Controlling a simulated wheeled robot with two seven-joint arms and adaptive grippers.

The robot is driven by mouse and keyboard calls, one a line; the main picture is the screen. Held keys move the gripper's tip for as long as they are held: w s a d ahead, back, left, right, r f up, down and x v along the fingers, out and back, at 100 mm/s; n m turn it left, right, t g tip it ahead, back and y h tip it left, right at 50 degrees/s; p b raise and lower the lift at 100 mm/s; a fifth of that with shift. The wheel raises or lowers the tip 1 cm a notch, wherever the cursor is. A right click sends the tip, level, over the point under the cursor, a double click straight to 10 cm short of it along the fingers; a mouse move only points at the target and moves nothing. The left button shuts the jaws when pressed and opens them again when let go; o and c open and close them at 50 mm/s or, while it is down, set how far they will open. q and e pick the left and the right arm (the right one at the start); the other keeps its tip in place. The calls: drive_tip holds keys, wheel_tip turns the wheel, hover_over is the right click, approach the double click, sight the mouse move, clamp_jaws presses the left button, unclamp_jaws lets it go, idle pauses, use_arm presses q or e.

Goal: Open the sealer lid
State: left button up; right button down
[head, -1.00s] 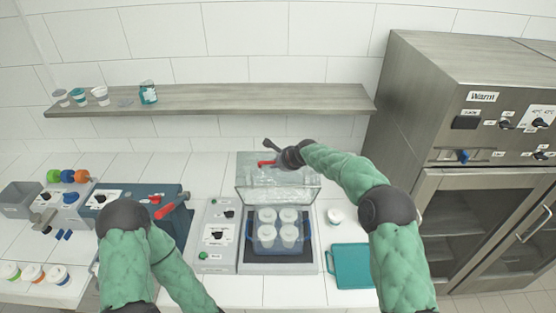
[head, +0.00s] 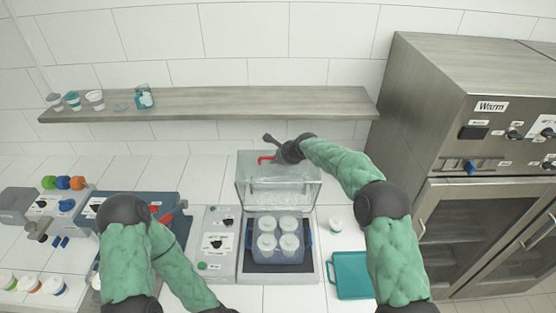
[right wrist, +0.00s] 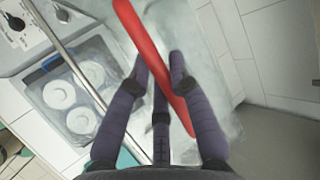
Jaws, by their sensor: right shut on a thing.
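The sealer (head: 318,272) stands on the counter with its clear lid (head: 262,195) raised and tilted up at the back. A tray (head: 308,250) with several white-lidded cups sits in the sealer under the lid; it also shows in the right wrist view (right wrist: 48,103). The lid's red handle (head: 266,158) is at its upper edge. My right gripper (head: 275,148) is at that handle. In the right wrist view, the red handle (right wrist: 140,50) passes between the fingers of my right gripper (right wrist: 160,72), which is shut on it. My left gripper is below the head view's edge.
A control box (head: 216,225) adjoins the sealer's left side. A shelf (head: 225,103) runs along the wall behind. A steel warming cabinet (head: 430,120) stands at right.

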drive_tip(key=shift+f, duration=0.1)
drive_tip(key=c, duration=1.4)
unclamp_jaws()
drive_tip(key=v, duration=1.2)
drive_tip(key=shift+w, duration=0.1)
